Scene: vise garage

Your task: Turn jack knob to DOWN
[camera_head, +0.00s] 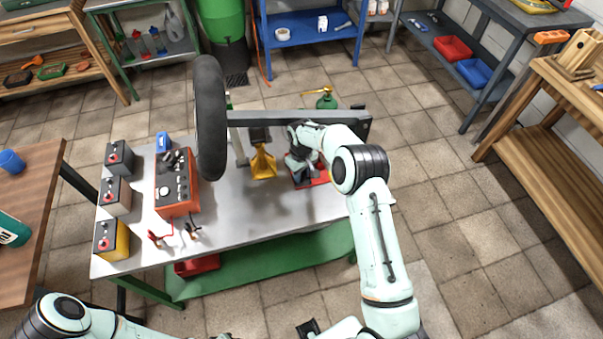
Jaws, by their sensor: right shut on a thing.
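The red jack (322,178) sits on the right part of the metal workbench (250,225), below a grey beam. Only parts of its red body show. My right gripper (300,176) points down at the jack and is shut on its knob. The fingers and my arm hide the knob, so I cannot tell which way it is turned.
A black wheel (209,118) stands at the beam's (270,117) left end. A yellow stand (263,163) is left of the jack. An orange charger (177,190) and several batteries (117,195) fill the bench's left side. The bench's front middle is clear.

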